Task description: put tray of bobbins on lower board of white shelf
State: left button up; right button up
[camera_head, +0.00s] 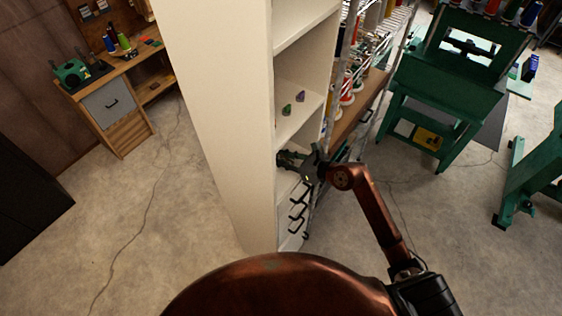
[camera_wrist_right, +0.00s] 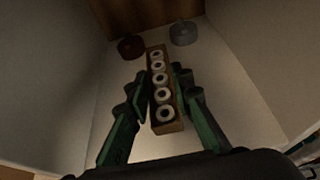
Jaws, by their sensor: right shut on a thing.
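The white shelf (camera_head: 215,110) stands upright in the middle of the head view. My right gripper (camera_head: 292,160) reaches into its low compartment from the right. In the right wrist view, the gripper (camera_wrist_right: 161,84) is shut on the tray of bobbins (camera_wrist_right: 168,128), one finger along each long side. The tray is a narrow tan box with a single row of several white bobbins. It is inside the compartment, above or on the pale board (camera_wrist_right: 228,105); I cannot tell whether it touches. The tray is hidden in the head view. My left gripper is not in view.
A dark red round thing (camera_wrist_right: 131,47) and a grey one (camera_wrist_right: 183,33) stand at the back of the compartment, beyond the tray. Side walls close it in. Black handles (camera_head: 298,207) show below my gripper. A thread rack (camera_head: 352,85) stands close on the right.

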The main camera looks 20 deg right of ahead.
notch_tip(320, 180, down, 2)
jog(key=shift+a+f+p, duration=0.1)
jog(key=shift+f+p, duration=0.15)
jog(key=shift+p, duration=0.2)
jog(key=shift+f, duration=0.25)
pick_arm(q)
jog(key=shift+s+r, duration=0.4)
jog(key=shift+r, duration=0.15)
pick_arm(e)
jog(key=shift+f, duration=0.1)
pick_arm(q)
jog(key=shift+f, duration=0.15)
pick_arm(e)
jog(key=shift+f, duration=0.15)
jog(key=o, duration=1)
jog(key=shift+c, duration=0.2)
jog(key=shift+r, duration=0.25)
pick_arm(q)
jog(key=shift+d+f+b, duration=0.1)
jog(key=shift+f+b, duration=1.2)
jog(key=shift+b, duration=0.15)
pick_arm(e)
jog(key=v, duration=1.2)
